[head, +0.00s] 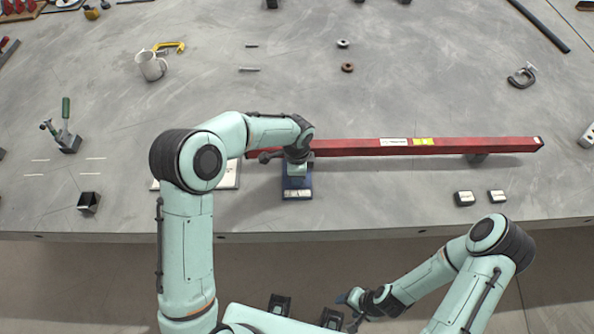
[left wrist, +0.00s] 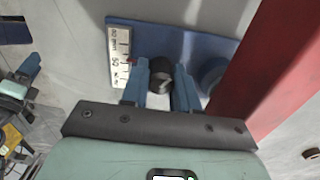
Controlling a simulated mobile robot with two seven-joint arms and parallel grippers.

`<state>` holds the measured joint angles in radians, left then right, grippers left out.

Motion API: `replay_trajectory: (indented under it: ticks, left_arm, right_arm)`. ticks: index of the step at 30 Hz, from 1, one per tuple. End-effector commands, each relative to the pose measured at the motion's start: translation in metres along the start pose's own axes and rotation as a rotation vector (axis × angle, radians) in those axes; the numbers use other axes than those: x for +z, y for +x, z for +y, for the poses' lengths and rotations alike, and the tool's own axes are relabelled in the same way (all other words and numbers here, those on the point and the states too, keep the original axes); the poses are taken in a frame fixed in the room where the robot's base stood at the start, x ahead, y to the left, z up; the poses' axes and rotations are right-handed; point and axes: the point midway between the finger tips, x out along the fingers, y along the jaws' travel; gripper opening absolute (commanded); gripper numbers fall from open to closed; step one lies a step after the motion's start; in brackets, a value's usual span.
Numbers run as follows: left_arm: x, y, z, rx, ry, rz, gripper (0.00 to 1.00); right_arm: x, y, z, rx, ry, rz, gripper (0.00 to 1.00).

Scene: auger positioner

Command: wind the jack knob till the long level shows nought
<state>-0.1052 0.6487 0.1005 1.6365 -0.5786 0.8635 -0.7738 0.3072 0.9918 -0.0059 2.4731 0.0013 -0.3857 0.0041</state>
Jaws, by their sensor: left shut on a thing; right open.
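The long red level (head: 360,147) lies across the bench, with a white label and a yellow-green vial patch on its top. In the left wrist view its red side (left wrist: 285,75) runs along the right. The blue jack (head: 297,192) stands near the level's left end. Its dark knob (left wrist: 160,76) sits between the fingers of my left gripper (left wrist: 161,88), which is shut on it. A scale plate (left wrist: 119,58) with printed numbers lies beside the knob. The vial reading is too small to tell. My right gripper (head: 352,308) is open and empty, off the bench front.
A mug (head: 151,66), a yellow clamp (head: 170,47) and a grey clamp (head: 522,76) lie farther back. The bench middle is mostly clear.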

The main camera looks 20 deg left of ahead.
Motion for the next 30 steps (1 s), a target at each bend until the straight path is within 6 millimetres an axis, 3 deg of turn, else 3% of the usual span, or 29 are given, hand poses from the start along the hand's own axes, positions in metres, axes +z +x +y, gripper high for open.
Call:
replay_trajectory:
  ticks: [15, 30]
  left_arm:
    - [-0.001, -0.003, -0.002, -0.005, 0.385, 0.002, 0.0]
    - [-0.001, -0.002, -0.001, -0.006, 0.488, 0.002, 0.0]
  right_arm:
    - [-0.013, -0.027, -0.014, -0.007, -0.007, 0.019, 0.61]
    - [-0.016, -0.032, -0.017, -0.008, -0.008, 0.024, 0.61]
